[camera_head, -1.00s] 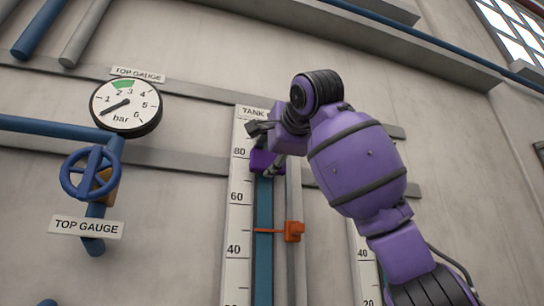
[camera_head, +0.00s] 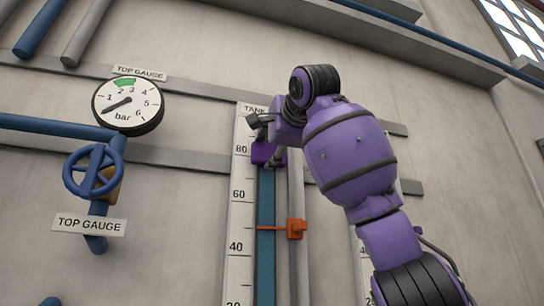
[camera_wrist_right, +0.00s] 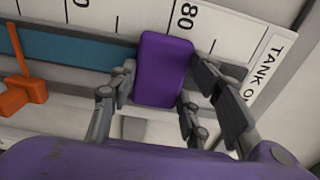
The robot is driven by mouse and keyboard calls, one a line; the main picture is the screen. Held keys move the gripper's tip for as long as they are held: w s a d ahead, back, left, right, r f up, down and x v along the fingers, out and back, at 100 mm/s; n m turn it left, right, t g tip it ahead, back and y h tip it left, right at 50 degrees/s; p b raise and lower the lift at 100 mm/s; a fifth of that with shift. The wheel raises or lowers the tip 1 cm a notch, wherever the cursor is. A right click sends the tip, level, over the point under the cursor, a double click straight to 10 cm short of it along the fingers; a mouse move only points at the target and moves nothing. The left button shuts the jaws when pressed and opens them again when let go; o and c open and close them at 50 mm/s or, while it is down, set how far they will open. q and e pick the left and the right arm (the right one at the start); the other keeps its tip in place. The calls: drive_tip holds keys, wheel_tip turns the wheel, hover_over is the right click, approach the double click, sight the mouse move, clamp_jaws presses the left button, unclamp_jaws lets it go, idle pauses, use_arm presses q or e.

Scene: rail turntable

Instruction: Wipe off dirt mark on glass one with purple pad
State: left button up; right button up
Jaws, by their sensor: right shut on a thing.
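The purple pad (camera_head: 265,153) is held at the upper part of the blue glass tube (camera_head: 265,205), near the 80 mark of the tank scale. In the right wrist view the pad (camera_wrist_right: 163,68) lies across the blue tube (camera_wrist_right: 70,49). My right gripper (camera_head: 268,142) is shut on the pad, with its fingers on either side of it in the right wrist view (camera_wrist_right: 160,85). No dirt mark can be made out; the tube behind the pad is hidden. My left gripper is not in view.
An orange marker (camera_head: 296,229) sits on the tube below the pad. The white scale board (camera_head: 241,215) runs along its left side. Further left are a round gauge (camera_head: 128,104) and a blue handwheel (camera_head: 93,172). Another scale is partly hidden behind my right arm.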

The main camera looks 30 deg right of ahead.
wheel_tip(320, 180, up, 11)
drive_tip(key=shift+w, duration=0.2)
idle(1.2)
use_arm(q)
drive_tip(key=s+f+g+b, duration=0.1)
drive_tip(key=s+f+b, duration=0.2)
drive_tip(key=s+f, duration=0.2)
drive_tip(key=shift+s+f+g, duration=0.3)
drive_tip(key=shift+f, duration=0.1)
use_arm(e)
wheel_tip(320, 180, down, 4)
drive_tip(key=shift+r, duration=0.15)
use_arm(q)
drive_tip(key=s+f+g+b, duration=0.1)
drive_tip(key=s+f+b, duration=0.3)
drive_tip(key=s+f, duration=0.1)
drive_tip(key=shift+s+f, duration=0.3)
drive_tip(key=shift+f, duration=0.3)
use_arm(e)
drive_tip(key=shift+s+f, duration=0.1)
drive_tip(key=shift+f, duration=3)
